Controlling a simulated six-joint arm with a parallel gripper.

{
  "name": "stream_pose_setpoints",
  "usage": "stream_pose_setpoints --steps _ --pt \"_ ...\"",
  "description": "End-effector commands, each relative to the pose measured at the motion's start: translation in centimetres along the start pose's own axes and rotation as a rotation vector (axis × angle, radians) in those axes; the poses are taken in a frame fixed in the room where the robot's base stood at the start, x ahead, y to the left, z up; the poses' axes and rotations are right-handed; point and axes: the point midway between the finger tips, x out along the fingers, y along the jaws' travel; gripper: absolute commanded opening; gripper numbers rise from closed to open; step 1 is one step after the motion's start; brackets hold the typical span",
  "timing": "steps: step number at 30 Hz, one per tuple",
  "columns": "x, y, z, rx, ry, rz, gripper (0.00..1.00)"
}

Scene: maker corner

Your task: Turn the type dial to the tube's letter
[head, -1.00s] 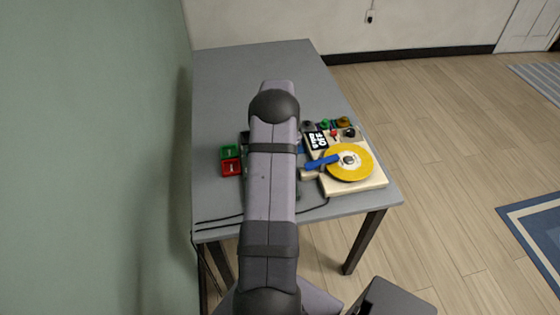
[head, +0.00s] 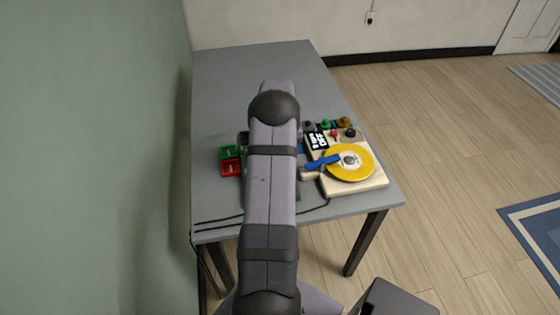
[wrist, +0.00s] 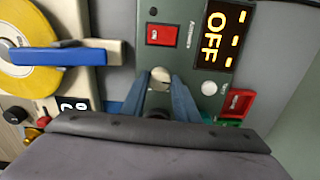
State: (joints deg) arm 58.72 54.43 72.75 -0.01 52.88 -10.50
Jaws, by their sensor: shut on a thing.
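In the wrist view, a small silver round dial (wrist: 160,75) with a line across its face sits on a dark green panel (wrist: 187,62). The two blue fingers of my gripper (wrist: 159,81) are closed around its sides. A black display (wrist: 225,35) beside it shows amber dashes and "OFF". In the head view my arm covers the panel, the dial and the gripper. I cannot make out letters around the dial, and I see no tube that I can identify.
A wooden board with a yellow disc (head: 348,163) and a blue lever (head: 322,162) stands to the right. The grey table's (head: 255,65) far part is clear.

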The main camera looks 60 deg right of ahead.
Motion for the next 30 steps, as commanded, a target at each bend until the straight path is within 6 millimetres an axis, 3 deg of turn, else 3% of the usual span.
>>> stream_pose_setpoints --steps 20,21,23,30 --pt "-0.13 0.01 -0.12 -0.074 0.004 0.001 0.05" --pt "-0.13 0.01 -0.12 -0.074 0.004 0.001 0.35" --pt "-0.12 0.01 -0.11 -0.073 0.003 0.001 0.46" --pt "-0.05 0.0 -0.06 -0.072 0.002 0.0 0.46"
